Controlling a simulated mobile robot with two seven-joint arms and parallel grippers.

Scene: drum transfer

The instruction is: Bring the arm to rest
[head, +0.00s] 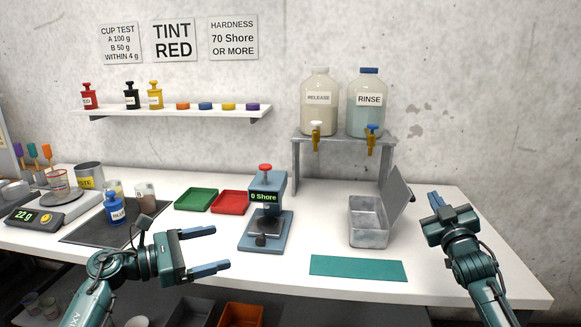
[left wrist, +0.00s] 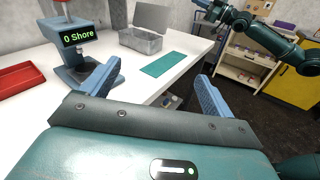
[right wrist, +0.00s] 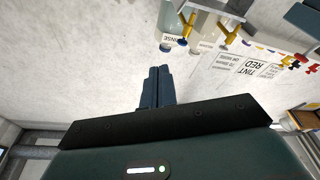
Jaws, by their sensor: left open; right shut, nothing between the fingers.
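My left gripper (head: 208,250) is open and empty, held above the front edge of the table, left of the hardness tester (head: 266,215). In the left wrist view its two blue fingers (left wrist: 155,92) stand wide apart with nothing between them. My right gripper (head: 436,200) is shut and empty, above the right end of the table, right of the open metal box (head: 369,226). In the right wrist view its fingers (right wrist: 157,87) are together and point toward the wall.
A teal mat (head: 357,268) lies at the front. Green (head: 197,200) and red (head: 231,203) trays lie left of the tester. A metal stand (head: 345,138) holds the RELEASE (head: 319,100) and RINSE (head: 367,102) bottles. A scale (head: 42,208) and cups are at left.

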